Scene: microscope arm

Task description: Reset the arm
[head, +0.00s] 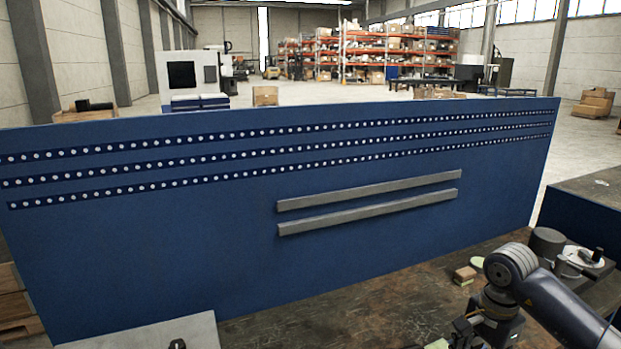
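My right arm comes in from the lower right, and its gripper (478,332) points down over the dark bench at the bottom edge. Its fingers are small and dark there, and I cannot tell whether they are open or shut. Behind my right arm is a dark grey device (547,241) with a thick round body. Beside it are a pale disc (584,257) and a black upright knob (598,254). My arm hides part of this group, and I cannot tell for sure whether it is the microscope. No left gripper is recognisable.
A tall blue panel (180,255) with two grey rails stands behind the worn bench (330,318). Small wooden blocks (465,275) lie left of the device. A grey plate (150,335) lies at lower left, with a small dark thing at its edge. The bench middle is clear.

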